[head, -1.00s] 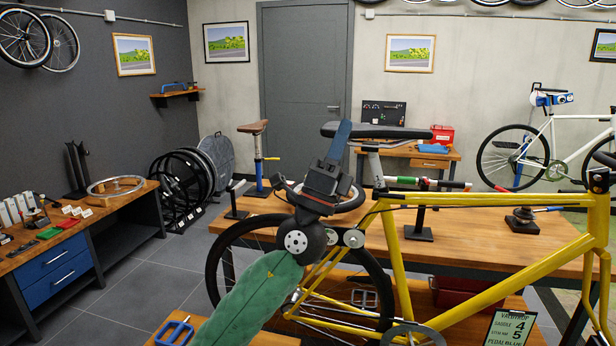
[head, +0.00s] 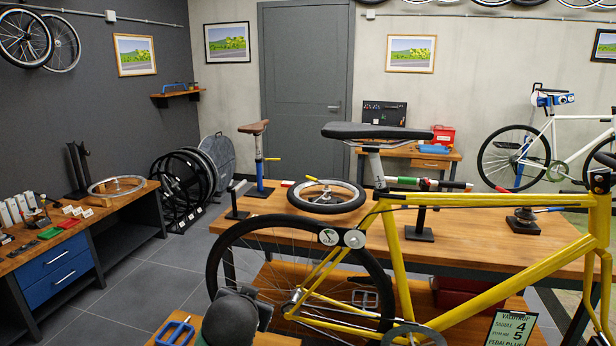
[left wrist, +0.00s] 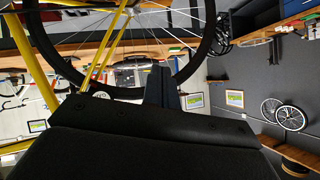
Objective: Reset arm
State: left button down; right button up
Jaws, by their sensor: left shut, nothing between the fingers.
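My left gripper shows in the left wrist view (left wrist: 159,84). Its fingers are together with nothing between them. In the head view only a dark rounded part of my left arm shows at the bottom edge, in front of the rear wheel of the yellow bicycle (head: 480,208). The gripper appears clear of the bicycle. The bicycle stands in front of the long wooden bench (head: 470,245). My right gripper is in neither view.
A small wheel (head: 327,196) lies on the bench behind the black saddle (head: 375,131). A blue-handled item (head: 175,332) sits at the lower left. A side bench with blue drawers (head: 55,278) stands at left. The grey floor (head: 140,290) between is clear.

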pick_arm(q)
jog(key=s+a+f+n+g+h, duration=0.1)
jog(key=s+f+g, duration=0.8)
jog(key=s+f, duration=2.2)
jog(key=s+a, duration=0.2)
jog(key=s, duration=0.2)
jog(key=shift+s+f+n+g+h, duration=0.15)
jog(key=shift+f+n+g+h, duration=0.15)
jog(key=shift+g, duration=0.1)
